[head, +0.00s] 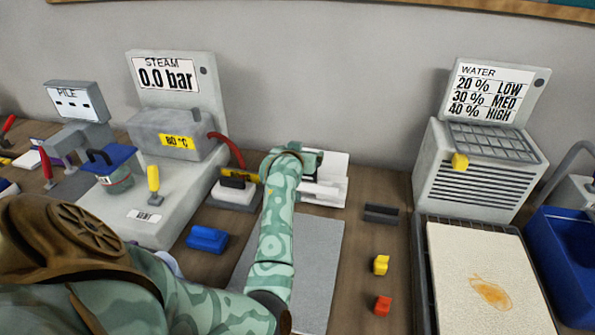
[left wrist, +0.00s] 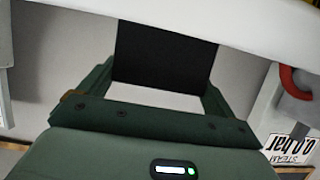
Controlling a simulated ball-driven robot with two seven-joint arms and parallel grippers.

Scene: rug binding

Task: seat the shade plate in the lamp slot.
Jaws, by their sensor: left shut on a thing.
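My left gripper (head: 308,160) is at a white stand (head: 325,196) at the back middle of the bench; I take this stand to be the lamp. The gripper covers part of it. In the left wrist view my left gripper (left wrist: 160,88) is shut on a flat black plate (left wrist: 165,50), which I take to be the shade plate. The plate's far edge meets a white bar of the stand (left wrist: 240,25); I cannot tell whether it is in a slot. The slot itself is hidden. In the head view the plate is not clearly visible. My right gripper is not in view.
Left of the stand is a small base with a black and yellow block (head: 236,180), then the steam unit (head: 165,135) with a red hose (head: 228,148). A grey mat (head: 315,265) lies in front. A dark block (head: 381,213) and the water unit (head: 480,165) are to the right.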

